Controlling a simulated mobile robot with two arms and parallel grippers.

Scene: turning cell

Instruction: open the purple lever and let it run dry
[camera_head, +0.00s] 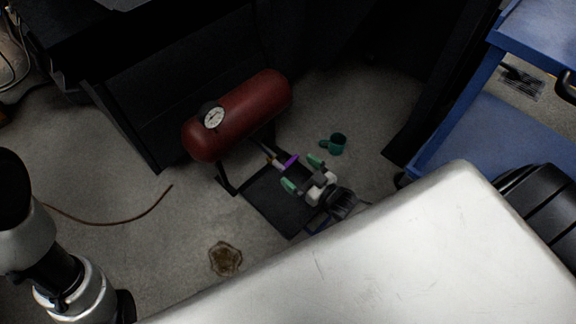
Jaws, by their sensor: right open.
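A dark red tank (240,112) with a round white gauge (213,117) stands low over the floor on black legs. The purple lever (290,161) sits below its right end, near a short pipe. My right gripper (302,173) is open, its two green fingertips spread, just in front of the purple lever. The lever appears to be near the gap between the fingertips; I cannot tell if they touch. No liquid can be made out at the pipe. My left arm shows at the left edge, but its gripper is out of view.
A dark flat mat or tray (262,204) lies under the pipe. A green mug (337,144) is on the floor behind my right gripper. A brown stain (225,259) and a thin brown cord (110,222) lie on the floor. A blue cart (470,88) stands at right.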

